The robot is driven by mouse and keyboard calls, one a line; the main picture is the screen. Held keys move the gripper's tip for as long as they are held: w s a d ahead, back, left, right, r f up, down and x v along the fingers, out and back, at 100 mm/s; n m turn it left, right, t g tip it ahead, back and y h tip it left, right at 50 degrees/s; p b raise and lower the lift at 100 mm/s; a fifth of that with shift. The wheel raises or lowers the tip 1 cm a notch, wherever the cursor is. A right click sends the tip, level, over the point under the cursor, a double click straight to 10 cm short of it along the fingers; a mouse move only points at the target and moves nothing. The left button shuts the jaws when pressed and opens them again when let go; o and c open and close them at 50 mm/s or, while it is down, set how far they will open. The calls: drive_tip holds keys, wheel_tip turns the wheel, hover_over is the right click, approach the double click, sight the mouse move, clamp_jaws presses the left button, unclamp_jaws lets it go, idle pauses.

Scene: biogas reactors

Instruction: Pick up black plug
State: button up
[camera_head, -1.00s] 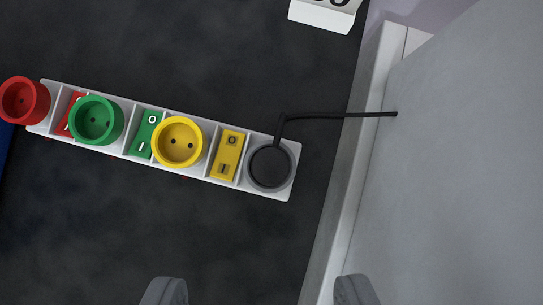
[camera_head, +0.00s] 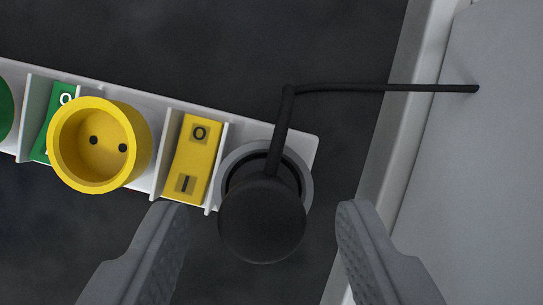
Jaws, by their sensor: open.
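The black plug (camera_head: 262,222) sits in a grey round socket (camera_head: 308,185) at the right end of a white power strip (camera_head: 285,137). Its black cable (camera_head: 375,87) rises from the plug, bends, and runs right to the wall. My gripper (camera_head: 258,215) is open, with one finger to the left of the plug and one to the right. The left fingertip is near the strip's lower edge, and the right one stands clear of the plug. I see no contact with the plug.
A yellow switch (camera_head: 192,158) is just left of the plug, then a yellow socket (camera_head: 98,145) and a green switch (camera_head: 50,125). A light wall (camera_head: 480,190) with a pale base edge (camera_head: 405,120) rises at the right. The dark floor (camera_head: 220,50) is clear above the strip.

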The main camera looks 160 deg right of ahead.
drive_tip(key=shift+x, duration=1.15)
drive_tip(key=shift+c, duration=0.4)
drive_tip(key=c, duration=0.9)
drive_tip(key=shift+c, duration=0.2)
drive_tip(key=shift+r, duration=0.1)
